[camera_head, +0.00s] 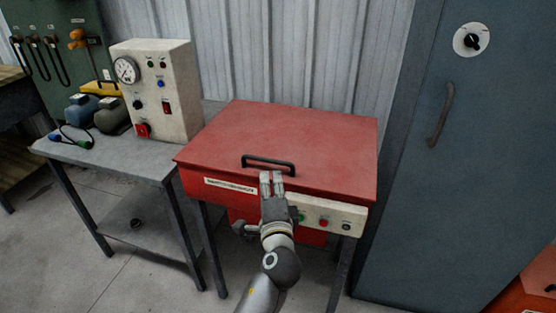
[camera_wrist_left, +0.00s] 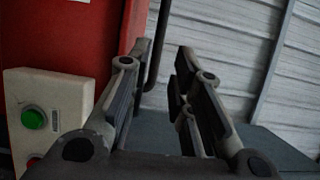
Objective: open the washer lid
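The washer is a red box on legs, and its red lid (camera_head: 290,140) lies closed. A black bar handle (camera_head: 268,161) sits along the lid's front edge. My left gripper (camera_head: 271,178) is just in front of the handle, its fingers pointing at the bar. In the left wrist view the two fingers (camera_wrist_left: 160,75) are apart with nothing held between them. The dark handle bar (camera_wrist_left: 157,45) shows by the fingertips there; I cannot tell whether they touch it. My right gripper is not in view.
A control panel (camera_head: 333,218) with green and red buttons is on the washer's front, right of my gripper. A metal table (camera_head: 150,160) with a gauge box (camera_head: 160,88) stands at left. A tall blue-grey cabinet (camera_head: 420,180) stands close at right. Corrugated wall is behind.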

